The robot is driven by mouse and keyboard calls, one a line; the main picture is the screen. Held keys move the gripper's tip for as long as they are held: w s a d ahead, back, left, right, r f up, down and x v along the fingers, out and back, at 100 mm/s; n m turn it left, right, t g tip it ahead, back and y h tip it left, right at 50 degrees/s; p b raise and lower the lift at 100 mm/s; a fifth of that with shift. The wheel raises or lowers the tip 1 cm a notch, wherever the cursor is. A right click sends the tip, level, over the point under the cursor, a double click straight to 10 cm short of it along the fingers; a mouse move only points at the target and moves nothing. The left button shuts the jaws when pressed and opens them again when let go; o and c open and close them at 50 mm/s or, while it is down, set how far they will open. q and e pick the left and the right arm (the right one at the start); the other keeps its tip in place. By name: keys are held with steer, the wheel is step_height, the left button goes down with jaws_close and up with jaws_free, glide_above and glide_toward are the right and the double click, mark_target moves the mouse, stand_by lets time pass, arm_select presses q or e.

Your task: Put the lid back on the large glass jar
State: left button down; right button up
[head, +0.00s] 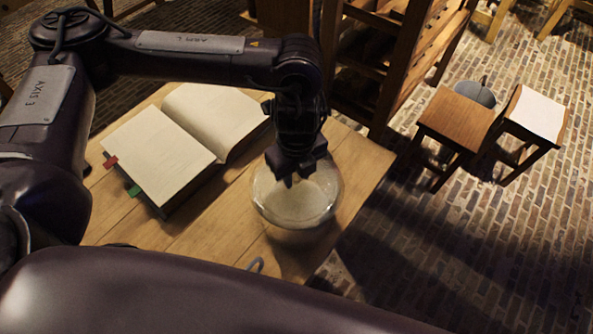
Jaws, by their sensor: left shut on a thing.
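My left gripper (294,178) points down over the round glass piece at the table's right part and is shut on the top of the glass lid (322,190). The lid is clear, with a pale area within its rim. Glass and a dark shadow show below it. The large jar cannot be clearly told apart from the lid from above, so I cannot tell whether the lid touches its mouth. The gripper hides the lid's grip. My right gripper is not in view.
An open book (165,155) with red and green tabs lies left of the glass on the wooden table (205,243). A small grey curved thing (256,265) is near the front edge. Stools (455,118) and a bucket (475,93) stand on the brick floor at right.

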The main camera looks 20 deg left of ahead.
arm_select(q)
steer(key=shift+f, duration=0.1)
stand_by(0.6)
steer(key=c, duration=0.6)
jaws_free()
steer(key=shift+o, duration=0.2)
steer(key=shift+r+p, duration=3.55)
